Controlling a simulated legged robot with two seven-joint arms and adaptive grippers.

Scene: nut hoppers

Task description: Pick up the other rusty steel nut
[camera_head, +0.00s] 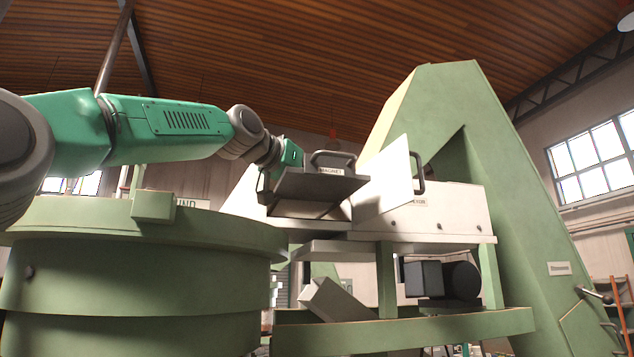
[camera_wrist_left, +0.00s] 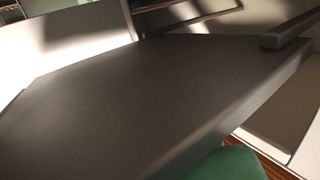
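No rusty steel nut can be made out in either view. My left arm, green and grey, comes in from the left in the head view. Its wrist (camera_head: 290,153) is at the dark grey plate labelled MAGNET (camera_head: 320,187), which has a handle on top. My left gripper's fingers are hidden there, so I cannot tell whether they are open or touch anything. In the left wrist view the dark plate (camera_wrist_left: 130,95) fills most of the picture very close up. My right gripper is in neither view.
A large round green bowl (camera_head: 140,285) stands at the left below my arm. A white panel (camera_head: 385,180) and white hopper box (camera_head: 455,210) adjoin the plate on the right. A tall green frame (camera_head: 500,160) rises behind. A grey chute (camera_head: 338,300) slopes below.

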